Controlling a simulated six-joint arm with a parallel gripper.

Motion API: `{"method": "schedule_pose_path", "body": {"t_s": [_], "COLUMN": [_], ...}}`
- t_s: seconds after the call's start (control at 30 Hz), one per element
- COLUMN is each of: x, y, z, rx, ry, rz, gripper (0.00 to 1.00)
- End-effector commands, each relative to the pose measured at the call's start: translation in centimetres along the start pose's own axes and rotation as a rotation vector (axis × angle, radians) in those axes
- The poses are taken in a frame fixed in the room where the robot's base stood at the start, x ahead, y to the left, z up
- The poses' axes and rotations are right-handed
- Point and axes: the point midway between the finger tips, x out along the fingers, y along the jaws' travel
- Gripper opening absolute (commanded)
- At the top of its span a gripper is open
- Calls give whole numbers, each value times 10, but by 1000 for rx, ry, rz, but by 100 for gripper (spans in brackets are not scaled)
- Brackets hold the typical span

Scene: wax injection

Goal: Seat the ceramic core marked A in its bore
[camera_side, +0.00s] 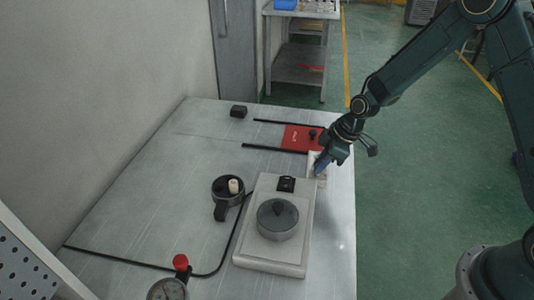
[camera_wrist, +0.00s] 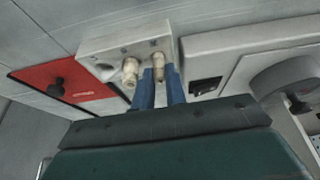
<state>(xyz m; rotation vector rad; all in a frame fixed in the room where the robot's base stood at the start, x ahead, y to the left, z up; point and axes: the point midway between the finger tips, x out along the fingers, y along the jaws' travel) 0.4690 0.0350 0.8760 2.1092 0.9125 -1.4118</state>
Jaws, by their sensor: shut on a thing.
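In the wrist view, the blue fingers of my gripper (camera_wrist: 160,88) are shut on a cream ceramic core (camera_wrist: 159,66). It is still at the front face of a pale block (camera_wrist: 110,45); whether it is seated in the block is unclear. A second cream core (camera_wrist: 130,72) stands beside it on the left, outside the fingers. Small marks on the block above the cores are too small to read, so I cannot tell which core is A. In the side view, my gripper (camera_side: 320,167) is low beside the pale block (camera_side: 318,158), and hides the cores.
A light plate (camera_side: 250,245) with a round grey lidded part (camera_side: 278,222) lies left of the block. A red plate (camera_side: 296,134) lies behind the block. A gauge (camera_side: 168,290) stands in front.

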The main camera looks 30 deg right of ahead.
Motion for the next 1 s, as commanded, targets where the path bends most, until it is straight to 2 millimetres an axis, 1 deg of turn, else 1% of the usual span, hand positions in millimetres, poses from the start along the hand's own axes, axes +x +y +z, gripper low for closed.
{"method": "schedule_pose_path", "body": {"t_s": [0.17, 0.2, 0.23, 0.67, 0.87, 1.0], "x": [3, 3, 3, -1, -14, -29], "y": [0, 0, 0, 0, 1, 1], "z": [1, 1, 1, 0, -1, -1], "rx": [0, 0, 0, 0, 0, 0], "ry": [0, 0, 0, 1, 2, 3], "rz": [0, 0, 0, 1, 2, 4], "gripper": [0, 21, 22, 22, 22, 22]}}
